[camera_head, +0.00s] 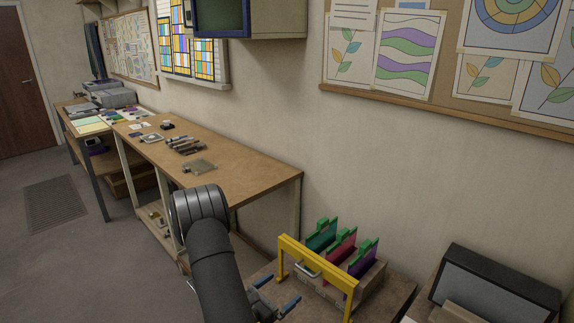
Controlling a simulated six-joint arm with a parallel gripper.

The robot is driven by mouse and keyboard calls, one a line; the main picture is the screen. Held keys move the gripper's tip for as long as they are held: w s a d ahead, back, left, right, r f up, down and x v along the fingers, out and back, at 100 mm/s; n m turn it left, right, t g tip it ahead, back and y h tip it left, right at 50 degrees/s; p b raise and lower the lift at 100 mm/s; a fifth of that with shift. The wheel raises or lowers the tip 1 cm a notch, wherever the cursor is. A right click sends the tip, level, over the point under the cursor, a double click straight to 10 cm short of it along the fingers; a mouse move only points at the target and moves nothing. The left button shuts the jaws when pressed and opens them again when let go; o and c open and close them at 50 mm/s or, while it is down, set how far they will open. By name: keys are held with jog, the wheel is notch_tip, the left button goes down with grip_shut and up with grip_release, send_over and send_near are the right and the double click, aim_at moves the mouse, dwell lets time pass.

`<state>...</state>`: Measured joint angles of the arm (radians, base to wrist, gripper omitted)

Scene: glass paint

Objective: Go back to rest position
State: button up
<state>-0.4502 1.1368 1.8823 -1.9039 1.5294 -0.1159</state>
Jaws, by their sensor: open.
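My dark arm rises from the bottom edge of the head view and bends at a thick joint. My gripper (277,293) is low in the picture, left of the yellow frame. Its two blue-tipped fingers are apart, and I see nothing between them. Much of the gripper is hidden behind my arm or cut off by the bottom edge.
A yellow frame (316,263) stands close to my gripper's right. Behind it a rack holds teal (321,236), magenta (340,249) and purple (361,261) panels with green tops. A dark box (500,285) is at right. A long workbench (245,178) carries tools.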

aim_at(304, 270)
jog(key=x, duration=1.1)
